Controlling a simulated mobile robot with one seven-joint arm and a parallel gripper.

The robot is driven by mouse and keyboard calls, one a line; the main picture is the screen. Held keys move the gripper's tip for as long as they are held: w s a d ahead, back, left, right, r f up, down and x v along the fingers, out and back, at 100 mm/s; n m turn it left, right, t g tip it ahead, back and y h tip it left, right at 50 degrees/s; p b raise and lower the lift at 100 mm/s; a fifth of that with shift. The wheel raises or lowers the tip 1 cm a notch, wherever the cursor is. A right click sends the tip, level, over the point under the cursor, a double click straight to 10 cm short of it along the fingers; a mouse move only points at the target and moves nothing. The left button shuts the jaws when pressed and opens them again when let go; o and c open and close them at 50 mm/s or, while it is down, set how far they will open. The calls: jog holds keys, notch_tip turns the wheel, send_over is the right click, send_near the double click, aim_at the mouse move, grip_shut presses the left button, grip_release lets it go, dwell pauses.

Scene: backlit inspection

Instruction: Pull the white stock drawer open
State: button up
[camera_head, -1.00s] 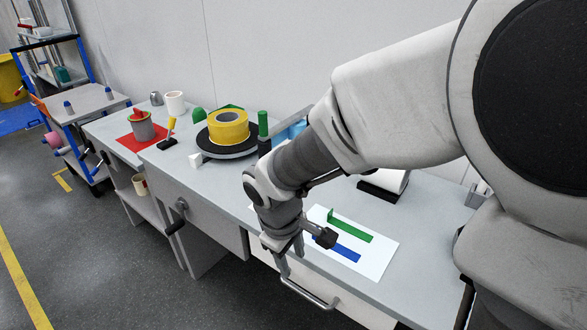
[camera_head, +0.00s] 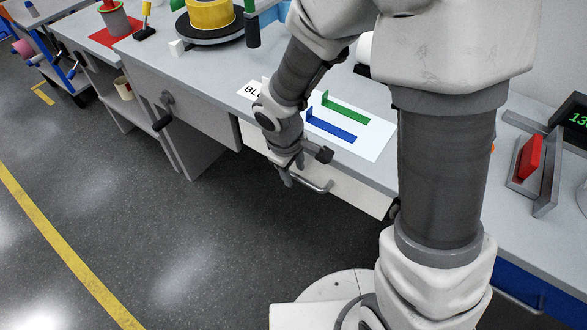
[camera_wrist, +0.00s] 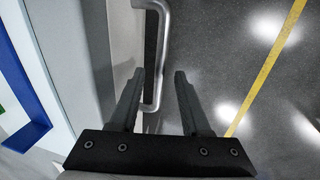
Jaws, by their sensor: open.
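The white stock drawer (camera_head: 352,192) sits under the bench top, its front roughly in line with the bench edge; my arm hides part of it. Its grey bar handle (camera_head: 318,187) runs along the front. My gripper (camera_head: 288,178) is at the handle's left part, pointing down. In the wrist view, my open gripper (camera_wrist: 159,78) has one finger on each side of the handle (camera_wrist: 163,30), with gaps visible. The finger on the left is on the side of the drawer front (camera_wrist: 124,35).
A white sheet with a green bracket (camera_head: 345,108) and a blue bracket (camera_head: 331,127) lies above the drawer. A crank handle (camera_head: 165,112) sticks out to the left. Clear floor (camera_head: 230,250) lies in front. A red block (camera_head: 530,157) stands in a grey holder at right.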

grip_shut()
dwell(1.4)
